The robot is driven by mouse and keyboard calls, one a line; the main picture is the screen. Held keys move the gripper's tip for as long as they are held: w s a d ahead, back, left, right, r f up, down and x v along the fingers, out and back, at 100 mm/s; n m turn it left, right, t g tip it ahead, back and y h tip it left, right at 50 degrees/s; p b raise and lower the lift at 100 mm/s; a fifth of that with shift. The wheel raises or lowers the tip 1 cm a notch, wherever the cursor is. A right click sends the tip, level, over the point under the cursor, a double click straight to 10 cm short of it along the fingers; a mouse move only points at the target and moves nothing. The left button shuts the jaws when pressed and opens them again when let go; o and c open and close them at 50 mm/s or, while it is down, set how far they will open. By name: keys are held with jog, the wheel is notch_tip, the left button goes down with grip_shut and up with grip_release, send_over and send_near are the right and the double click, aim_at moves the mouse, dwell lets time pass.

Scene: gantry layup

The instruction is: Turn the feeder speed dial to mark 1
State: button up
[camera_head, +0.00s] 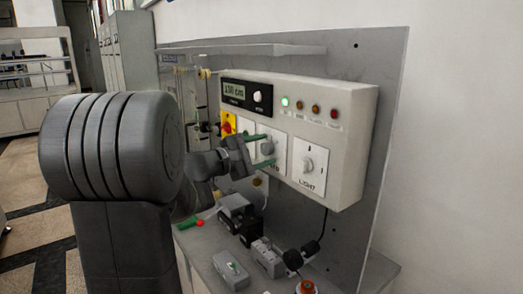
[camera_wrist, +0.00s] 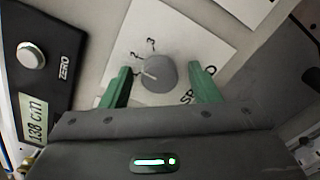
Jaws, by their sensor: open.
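The feeder speed dial is a round grey knob (camera_wrist: 160,73) on a white plate (camera_wrist: 192,42) partly lettered SPEED in the wrist view. A pale line on the knob points roughly left in that view. Small numerals stand beside it, but I cannot read them all surely. My gripper (camera_wrist: 163,82) is open, with one green finger on each side of the knob. A gap shows between the knob and each finger. In the head view the knob (camera_head: 267,147) sits on the control box, with my gripper (camera_head: 265,150) around it from the left.
A LIGHT dial (camera_head: 307,164) is to the right on the same control box (camera_head: 349,125). A display (camera_head: 235,92) with a white ZERO knob (camera_head: 258,97) is above. A red-yellow switch (camera_head: 228,123) is to the left. Small devices (camera_head: 236,215) crowd the bench below.

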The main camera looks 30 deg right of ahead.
jog(key=c, duration=1)
jog(key=n, duration=0.4)
jog(key=shift+n, duration=0.3)
jog(key=n, duration=0.4)
jog(key=shift+p, duration=0.4)
jog(key=shift+n, duration=0.3)
jog(key=o, duration=1)
